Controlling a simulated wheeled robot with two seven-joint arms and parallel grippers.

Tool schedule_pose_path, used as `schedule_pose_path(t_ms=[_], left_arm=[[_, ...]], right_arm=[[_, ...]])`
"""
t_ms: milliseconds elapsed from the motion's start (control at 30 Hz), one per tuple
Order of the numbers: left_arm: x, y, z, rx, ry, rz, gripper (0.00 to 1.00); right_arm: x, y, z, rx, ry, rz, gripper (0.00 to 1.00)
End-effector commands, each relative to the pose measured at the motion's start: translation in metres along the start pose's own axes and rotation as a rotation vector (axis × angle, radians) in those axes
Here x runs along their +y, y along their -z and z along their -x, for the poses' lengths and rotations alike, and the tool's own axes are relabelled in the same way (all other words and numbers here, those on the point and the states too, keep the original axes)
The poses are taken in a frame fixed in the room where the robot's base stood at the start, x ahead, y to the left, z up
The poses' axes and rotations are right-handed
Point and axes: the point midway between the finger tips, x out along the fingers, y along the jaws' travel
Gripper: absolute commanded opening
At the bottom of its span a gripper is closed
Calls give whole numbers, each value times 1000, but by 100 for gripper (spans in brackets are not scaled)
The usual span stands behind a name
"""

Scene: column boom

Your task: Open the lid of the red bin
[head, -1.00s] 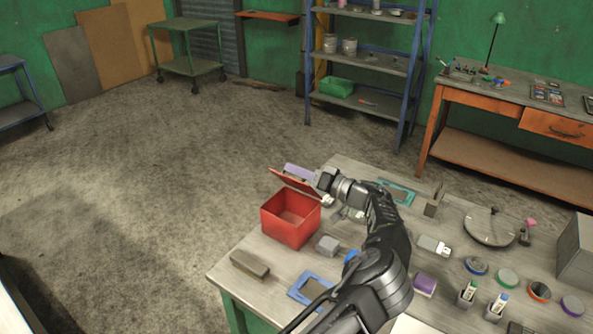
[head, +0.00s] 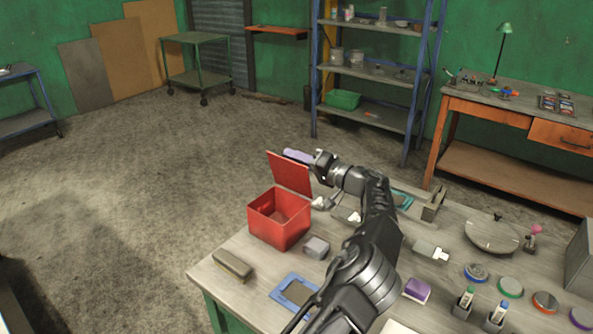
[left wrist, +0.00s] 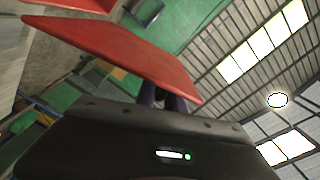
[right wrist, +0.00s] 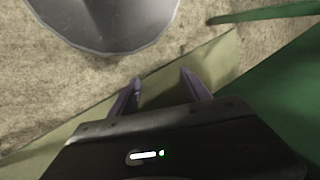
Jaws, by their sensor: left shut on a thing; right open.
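The red bin (head: 272,226) stands near the table's far left corner, its inside visible from above. Its red lid (head: 288,172) is raised close to upright along the bin's back edge. My left gripper (head: 298,155) is at the lid's top edge, shut on the lid, with its purple fingers showing past it. In the left wrist view the lid (left wrist: 115,52) fills the upper left and partly hides the fingers (left wrist: 165,100). My right gripper (right wrist: 160,84) shows only in its own wrist view, open with nothing between its fingers.
On the table, a grey block (head: 316,247), a brown-grey block (head: 232,265) and a blue frame (head: 292,291) lie near the bin. My left arm reaches across the table, right of the bin. The floor left of the table is clear.

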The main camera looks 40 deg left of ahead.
Motion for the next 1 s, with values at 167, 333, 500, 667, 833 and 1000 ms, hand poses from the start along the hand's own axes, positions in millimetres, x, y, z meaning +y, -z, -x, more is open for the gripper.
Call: schedule_pose_path(t_ms=[167, 333, 500, 667, 833, 1000], left_arm=[[13, 6, 0, -2, -10, -108, 0], [14, 10, 0, -2, -9, -152, 0], [15, 9, 0, -3, -9, -153, 0], [14, 9, 0, -4, -9, -152, 19], [14, 10, 0, -4, -7, -152, 32], [13, 10, 0, -4, -6, -151, 32]], right_arm=[[2, -1, -3, -1, 0, 0, 56], [2, 0, -4, -1, 0, 0, 56], [2, 0, -3, -1, 0, 0, 56], [2, 0, -4, -1, 0, 0, 56], [2, 0, -3, -1, 0, 0, 56], [2, 0, -3, -1, 0, 0, 56]])
